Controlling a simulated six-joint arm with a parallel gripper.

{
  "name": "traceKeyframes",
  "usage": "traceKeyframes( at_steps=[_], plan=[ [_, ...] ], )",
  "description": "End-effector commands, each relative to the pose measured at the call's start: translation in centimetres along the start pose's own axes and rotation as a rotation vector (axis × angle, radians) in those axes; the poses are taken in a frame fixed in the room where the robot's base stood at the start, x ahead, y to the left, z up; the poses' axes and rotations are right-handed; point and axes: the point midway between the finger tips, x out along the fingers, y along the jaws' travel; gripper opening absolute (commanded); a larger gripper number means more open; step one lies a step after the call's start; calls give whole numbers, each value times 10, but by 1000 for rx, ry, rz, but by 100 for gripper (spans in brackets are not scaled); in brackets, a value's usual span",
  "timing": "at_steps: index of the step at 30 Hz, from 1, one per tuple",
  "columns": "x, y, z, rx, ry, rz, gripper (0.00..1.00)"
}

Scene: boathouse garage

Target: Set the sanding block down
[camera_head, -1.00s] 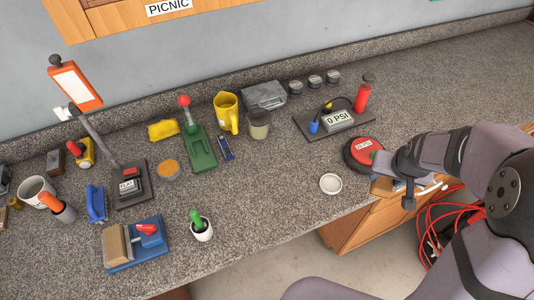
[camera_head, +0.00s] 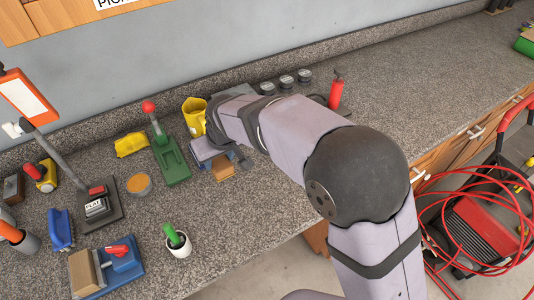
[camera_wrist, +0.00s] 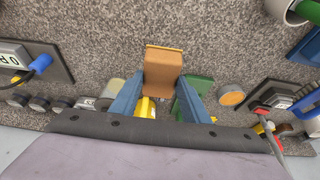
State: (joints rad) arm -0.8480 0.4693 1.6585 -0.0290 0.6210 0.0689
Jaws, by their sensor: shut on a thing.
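The sanding block (camera_head: 222,168), brown and box-shaped, sits at the end of my gripper (camera_head: 210,155), low over the counter in the head view. In the wrist view the block (camera_wrist: 163,70) is between the two blue fingers of my gripper (camera_wrist: 163,80), which is shut on it. I cannot tell whether its underside touches the counter. Part of the block is hidden by the fingers in the head view.
A green stand with a red knob (camera_head: 172,163) is close left of the block, and a yellow mug (camera_head: 192,112) stands behind. An orange-topped tin (camera_head: 138,184) and a white pot (camera_head: 178,243) are farther left. Speckled counter (camera_head: 225,215) in front is clear.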

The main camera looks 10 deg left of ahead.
Motion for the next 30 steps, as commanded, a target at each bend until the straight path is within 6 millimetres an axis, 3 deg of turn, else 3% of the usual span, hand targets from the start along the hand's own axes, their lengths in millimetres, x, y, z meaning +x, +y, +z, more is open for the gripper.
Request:
traceKeyframes(
  at_steps=[1,6,12,15,21,30],
  plan=[
    [6,-25,-3,-41,2,-17,21],
    [11,-100,-7,-156,2,-64,21],
    [11,-172,-1,-263,1,-108,21],
    [10,-197,3,-300,2,-124,21],
    [8,-225,9,-343,1,-141,21],
    [7,-231,10,-351,2,-144,21]
  ],
)
